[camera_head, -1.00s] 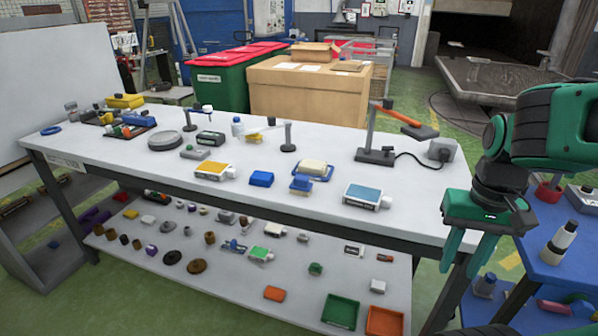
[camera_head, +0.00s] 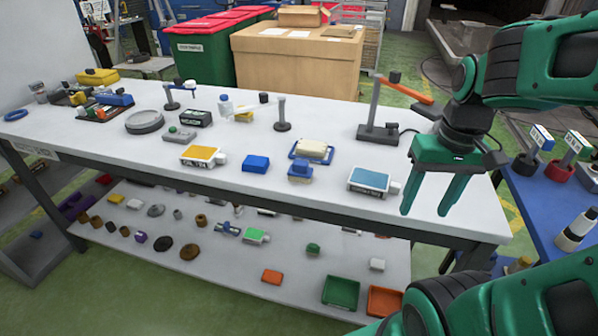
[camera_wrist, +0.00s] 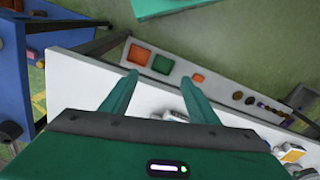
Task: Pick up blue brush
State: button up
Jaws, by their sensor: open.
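A small blue item with a pale tan lower part, which looks like the blue brush (camera_head: 300,172), rests on the white workbench (camera_head: 330,205) in the head view, just in front of a blue tray (camera_head: 325,157) holding a cream block. I cannot make out the brush in the wrist view. My gripper (camera_head: 426,213) is open and empty, fingers pointing down, at the bench's right front edge, well right of the brush. Its two fingers also show in the wrist view (camera_wrist: 159,78), with nothing between them.
A blue-labelled container (camera_head: 370,180) lies between the brush and my gripper. A blue block (camera_head: 256,163) sits left of the brush. A grey stand with an orange arm (camera_head: 378,132) rises behind. The lower shelf holds a green bin (camera_head: 341,292) and an orange bin (camera_head: 385,301).

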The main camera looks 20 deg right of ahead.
jog(key=w+a+r+n+t+y, duration=0.1)
jog(key=w+a+n, duration=0.1)
jog(key=w+n, duration=0.35)
jog(key=w+a+r+n, duration=0.2)
jog(key=w+a, duration=0.1)
jog(key=w, duration=0.6)
jog(key=n+t+y, duration=0.1)
jog(key=n+y, duration=0.1)
jog(key=n, duration=0.6)
send_near(302, 162)
jog(key=x, duration=0.4)
jog(key=shift+w+a+f, duration=0.1)
jog(key=shift+a+f, duration=0.1)
jog(key=shift+f, duration=0.05)
jog(key=shift+x, duration=3.1)
jog(key=shift+c, duration=0.6)
jog(key=c, duration=1)
